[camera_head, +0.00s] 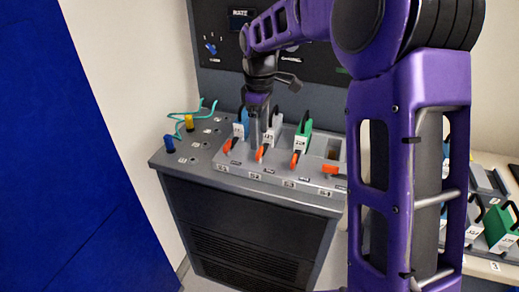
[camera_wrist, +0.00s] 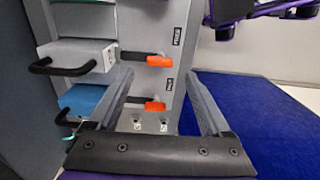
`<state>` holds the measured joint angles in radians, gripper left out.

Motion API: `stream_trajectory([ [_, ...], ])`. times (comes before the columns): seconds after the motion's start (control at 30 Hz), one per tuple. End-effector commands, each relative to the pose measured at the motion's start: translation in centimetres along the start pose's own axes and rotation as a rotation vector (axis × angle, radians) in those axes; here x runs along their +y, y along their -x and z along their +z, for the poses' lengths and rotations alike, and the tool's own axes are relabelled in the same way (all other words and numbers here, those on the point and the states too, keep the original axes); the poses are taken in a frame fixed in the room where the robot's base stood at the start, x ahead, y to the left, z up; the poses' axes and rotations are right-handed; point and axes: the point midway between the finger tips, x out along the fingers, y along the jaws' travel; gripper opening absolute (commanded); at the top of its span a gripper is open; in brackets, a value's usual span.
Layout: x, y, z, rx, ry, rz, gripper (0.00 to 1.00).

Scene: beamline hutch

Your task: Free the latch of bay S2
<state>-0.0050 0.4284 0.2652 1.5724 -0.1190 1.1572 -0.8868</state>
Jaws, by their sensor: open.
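The S2 module (camera_head: 268,136), white with a dark handle, stands in bay S2 of the grey bench-top rack. Its orange latch (camera_head: 260,153) is at the module's front, above the S2 label (camera_head: 255,176). In the wrist view the white module (camera_wrist: 78,60) is at upper left, and its orange latch (camera_wrist: 160,61) points right, just beyond the fingertips. My gripper (camera_head: 258,138) is over the S1–S2 area, pointing down. In the wrist view my gripper (camera_wrist: 160,75) is open and empty, its fingers either side of the latch line. Contact cannot be told.
The blue S1 module (camera_wrist: 85,100) and its orange latch (camera_wrist: 155,106) are close by. The green S3 module (camera_head: 302,140) stands on the other side. Bay S4 (camera_head: 333,155) looks empty. Blue and yellow plugs (camera_head: 169,143) with green cables are at left. A dark panel (camera_head: 220,75) rises behind.

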Motion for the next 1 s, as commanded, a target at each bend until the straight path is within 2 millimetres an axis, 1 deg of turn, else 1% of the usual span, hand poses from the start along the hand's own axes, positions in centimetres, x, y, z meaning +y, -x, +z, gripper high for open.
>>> stream_trajectory([
  [0.03,0.0,-1.3,0.0,-0.002,0.000,-0.003,0.82],
  [0.1,-0.1,-2.5,0.0,-0.002,0.000,-0.002,0.82],
  [0.2,0.0,-3.8,0.0,-0.001,0.000,-0.001,0.82],
  [0.3,0.0,-4.7,0.0,-0.001,0.000,-0.001,0.82],
  [0.43,0.0,-5.1,0.0,0.000,0.000,0.000,0.82],
  [0.67,0.0,-5.1,0.0,0.000,0.000,0.000,0.82],
  [0.7,0.0,-5.1,0.0,0.000,0.000,0.000,0.79],
  [0.77,0.0,-5.1,0.0,0.000,0.000,0.000,0.68],
  [0.8,0.0,-5.1,0.0,0.000,0.000,0.000,0.61],
  [0.87,0.0,-5.1,0.0,0.000,0.000,0.000,0.50],
  [1.0,0.0,-5.1,0.0,0.000,0.000,0.000,0.25],
])
